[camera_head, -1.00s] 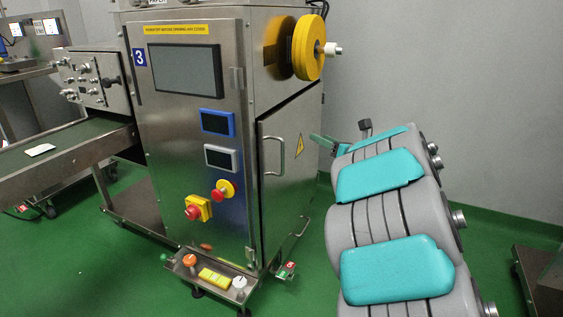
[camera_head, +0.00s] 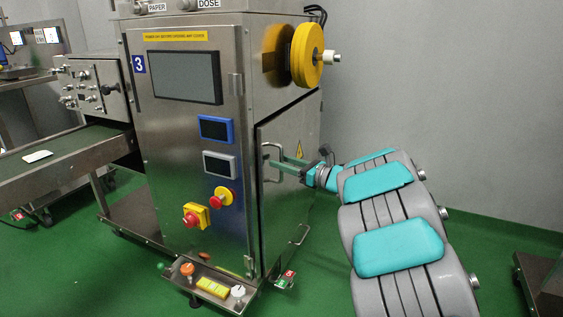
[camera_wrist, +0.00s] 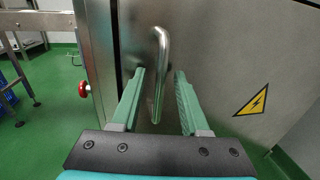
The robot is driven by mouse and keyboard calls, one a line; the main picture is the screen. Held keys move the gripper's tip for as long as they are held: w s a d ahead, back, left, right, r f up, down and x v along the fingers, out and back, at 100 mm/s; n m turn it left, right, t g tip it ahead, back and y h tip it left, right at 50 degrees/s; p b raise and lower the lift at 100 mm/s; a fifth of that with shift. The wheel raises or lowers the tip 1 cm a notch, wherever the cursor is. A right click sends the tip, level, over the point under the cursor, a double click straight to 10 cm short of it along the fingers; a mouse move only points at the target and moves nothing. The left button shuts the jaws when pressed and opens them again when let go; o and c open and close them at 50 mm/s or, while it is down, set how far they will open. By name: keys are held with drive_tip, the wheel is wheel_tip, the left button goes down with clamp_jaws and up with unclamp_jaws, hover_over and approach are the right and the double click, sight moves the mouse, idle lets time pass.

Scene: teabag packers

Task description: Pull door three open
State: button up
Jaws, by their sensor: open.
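The machine marked 3 (camera_head: 139,64) stands left of my arm. Its side door (camera_head: 287,205) has a steel bar handle, and the door looks closed or nearly closed, with a dark gap along its top edge. The upright handle (camera_wrist: 158,75) stands between my green fingers in the wrist view, nearer the left one. My gripper (camera_wrist: 160,85) is open around the handle, and I see a space on both sides of it. In the head view my gripper (camera_head: 272,165) reaches the handle from the right, and it partly hides it.
A yellow reel (camera_head: 307,52) sticks out above the door. A small control tray (camera_head: 212,286) juts out low at the machine's front. A conveyor (camera_head: 70,150) is at the left. Green floor is clear right of the door, and a metal cart (camera_head: 540,285) stands at the far right.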

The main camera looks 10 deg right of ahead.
drive_tip(key=shift+w+a, duration=0.25)
drive_tip(key=shift+c, duration=0.3)
clamp_jaws()
idle(1.0)
